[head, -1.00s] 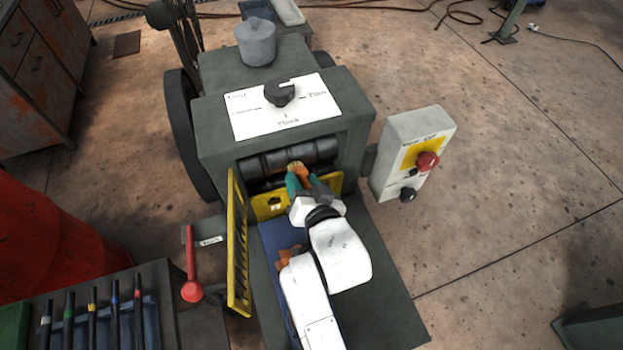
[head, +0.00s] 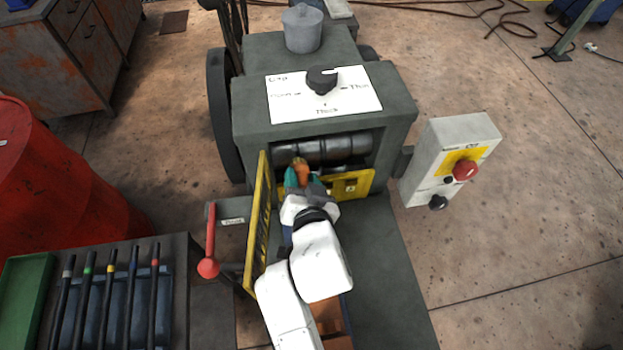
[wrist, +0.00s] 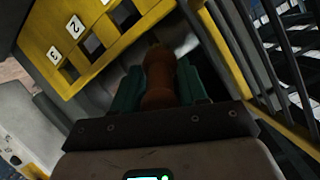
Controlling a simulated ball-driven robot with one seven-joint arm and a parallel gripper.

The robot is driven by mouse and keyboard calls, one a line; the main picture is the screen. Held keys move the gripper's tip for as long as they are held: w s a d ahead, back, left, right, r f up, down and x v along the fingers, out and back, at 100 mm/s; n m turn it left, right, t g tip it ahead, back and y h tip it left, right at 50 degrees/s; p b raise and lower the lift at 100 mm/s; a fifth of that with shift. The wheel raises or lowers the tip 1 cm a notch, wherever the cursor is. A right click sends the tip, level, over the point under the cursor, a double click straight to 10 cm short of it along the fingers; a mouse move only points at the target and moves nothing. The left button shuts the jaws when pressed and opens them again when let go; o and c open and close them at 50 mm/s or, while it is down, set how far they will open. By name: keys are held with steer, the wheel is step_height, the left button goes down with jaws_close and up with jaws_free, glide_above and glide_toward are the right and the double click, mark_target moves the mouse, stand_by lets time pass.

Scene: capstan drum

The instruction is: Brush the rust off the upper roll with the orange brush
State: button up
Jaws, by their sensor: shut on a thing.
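The upper roll (head: 335,149) is a dark metal cylinder with brownish patches, lying across the opening of the grey machine. My gripper (head: 298,178) is shut on the orange brush (head: 300,167), at the left part of the opening, just in front of the roll. In the wrist view the brush handle (wrist: 159,80) stands between the green fingers of my gripper (wrist: 158,88), with a paler tip beyond it. The gripper and the brush hide part of the roll. I cannot tell whether the bristles touch it.
An open yellow guard (head: 259,222) stands close at the left of my arm. A yellow numbered plate (head: 352,186) crosses the opening's lower front. A red-knobbed lever (head: 208,266) is at left. A control box with a red button (head: 465,170) stands at right.

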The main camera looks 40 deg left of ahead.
steer(key=shift+s, duration=0.1)
steer(key=shift+s+d+p, duration=0.6)
steer(key=shift+s+d, duration=0.35)
steer(key=shift+d, duration=0.2)
steer(key=shift+s+d+p, duration=0.6)
steer(key=shift+s+d, duration=0.35)
steer(key=shift+d, duration=0.15)
steer(key=shift+s+d+p, duration=0.5)
steer(key=shift+s+d, duration=0.5)
steer(key=shift+d, duration=0.15)
steer(key=shift+w+a, duration=0.1)
steer(key=shift+w+a+b, duration=0.8)
steer(key=shift+w+a, duration=0.4)
steer(key=shift+a, duration=0.25)
steer(key=shift+w+a+b, duration=0.75)
steer(key=shift+w+a, duration=0.45)
steer(key=shift+a, duration=0.2)
steer(key=shift+w+a+b, duration=0.35)
steer(key=shift+w+a, duration=0.1)
steer(key=shift+a, duration=0.1)
